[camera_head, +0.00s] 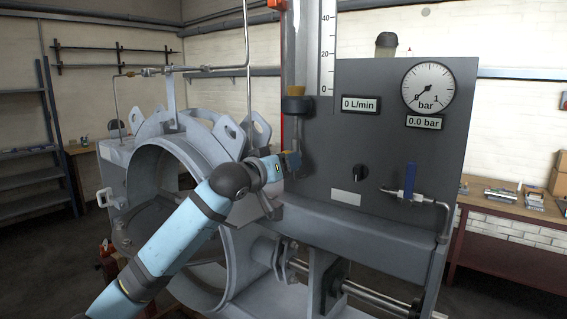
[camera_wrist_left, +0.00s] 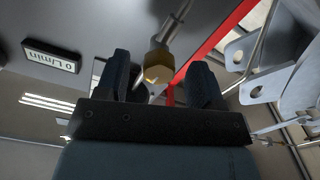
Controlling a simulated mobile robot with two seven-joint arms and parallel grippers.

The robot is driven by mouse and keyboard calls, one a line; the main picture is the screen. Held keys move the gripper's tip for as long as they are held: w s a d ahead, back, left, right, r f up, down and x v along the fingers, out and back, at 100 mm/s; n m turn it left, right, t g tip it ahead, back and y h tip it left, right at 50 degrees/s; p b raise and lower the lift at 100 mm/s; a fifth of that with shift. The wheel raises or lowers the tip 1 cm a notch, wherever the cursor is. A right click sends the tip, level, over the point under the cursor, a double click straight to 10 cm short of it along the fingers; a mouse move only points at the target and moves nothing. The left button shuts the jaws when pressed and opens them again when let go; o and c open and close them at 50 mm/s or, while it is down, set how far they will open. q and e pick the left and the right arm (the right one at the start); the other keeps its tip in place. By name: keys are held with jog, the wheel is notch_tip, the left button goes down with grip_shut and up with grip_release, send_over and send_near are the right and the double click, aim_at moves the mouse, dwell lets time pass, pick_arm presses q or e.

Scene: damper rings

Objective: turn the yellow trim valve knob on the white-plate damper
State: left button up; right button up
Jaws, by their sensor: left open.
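A yellow-brown faceted knob (camera_wrist_left: 157,75) on a grey stem shows between my left gripper's fingers in the left wrist view. In the head view a small yellow patch (camera_head: 293,159) shows at the lower end of the vertical tube, right by the fingers. My left gripper (camera_head: 280,166) is open, its dark fingers on either side of the knob with gaps visible; I cannot tell how deep it sits between them. A small white plate (camera_head: 345,198) is on the grey panel, below a black knob (camera_head: 360,172). My right gripper is out of view.
Grey flanged rings (camera_head: 165,165) with lugs stand left of and behind my left arm. The panel (camera_head: 400,150) carries a round gauge (camera_head: 427,87) reading about zero and a blue-handled valve (camera_head: 409,180). A workbench (camera_head: 510,205) stands at the right.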

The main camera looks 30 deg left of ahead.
pick_arm(q)
jog(key=s, duration=0.5)
jog(key=shift+s+a, duration=0.25)
jog(key=shift+a, duration=0.15)
dwell(0.3)
